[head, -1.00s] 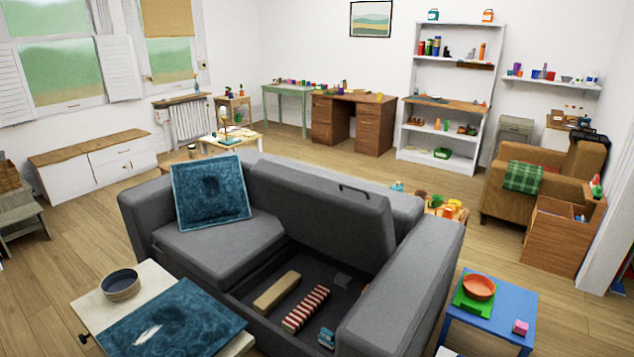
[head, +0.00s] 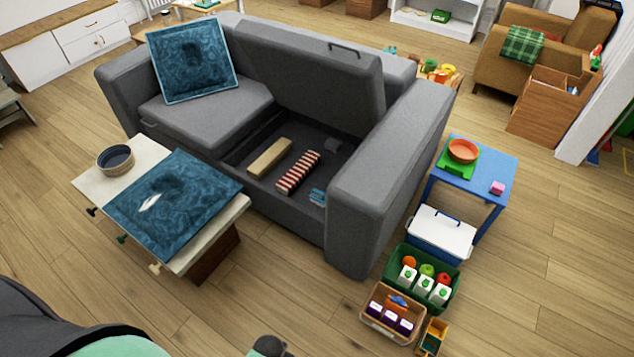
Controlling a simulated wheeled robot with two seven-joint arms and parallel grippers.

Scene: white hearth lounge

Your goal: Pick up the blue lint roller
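I cannot make out a blue lint roller for certain. A small blue item (head: 318,196) lies in the open storage well of the grey sofa (head: 385,165), near its front right corner; it is too small to identify. Beside it in the well lie a red-and-white striped item (head: 298,172) and a long beige block (head: 269,158). A blue cushion (head: 190,225) with a white patch lies on the low cream table (head: 88,182) in front of the sofa. Neither of my grippers can be made out.
A dark bowl (head: 115,160) stands on the cream table. A blue side table (head: 495,165), a white-lidded cooler (head: 440,232), a green crate (head: 402,258) and a wooden box (head: 372,318) line the right. Open wooden floor (head: 285,290) lies in front of the sofa.

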